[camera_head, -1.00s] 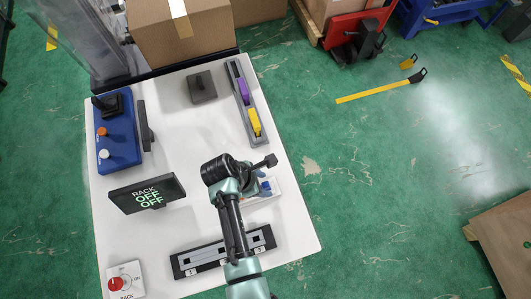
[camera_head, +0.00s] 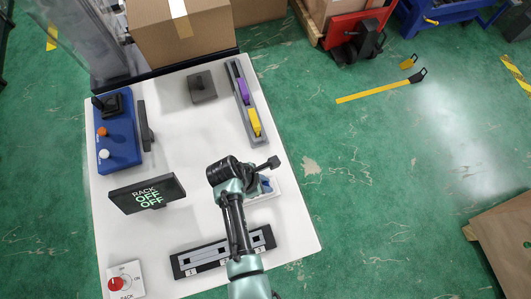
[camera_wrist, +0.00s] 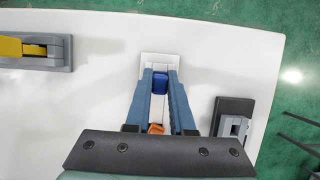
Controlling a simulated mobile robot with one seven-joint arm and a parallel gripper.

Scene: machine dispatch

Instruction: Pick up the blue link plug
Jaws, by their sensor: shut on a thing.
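The blue link plug (camera_wrist: 160,82) is between the fingertips of my gripper (camera_wrist: 160,78) in the wrist view. The fingers are shut on it. It is over a white tray (camera_wrist: 160,60) on the table, and I cannot tell if it is lifted clear of it. In the head view the blue plug (camera_head: 267,185) shows in part beside my wrist, and the white tray (camera_head: 272,196) is partly covered by my arm. An orange part (camera_wrist: 155,128) shows between the finger bases in the wrist view.
A grey rack (camera_head: 246,100) holds a purple plug (camera_head: 243,90) and a yellow plug (camera_head: 254,122). A slotted black panel (camera_head: 185,263) lies at the table's near edge. A sign (camera_head: 147,194) reads RACK OFF OFF. A blue control box (camera_head: 117,135) stands at left. The white table (camera_head: 180,125) is clear in the middle.

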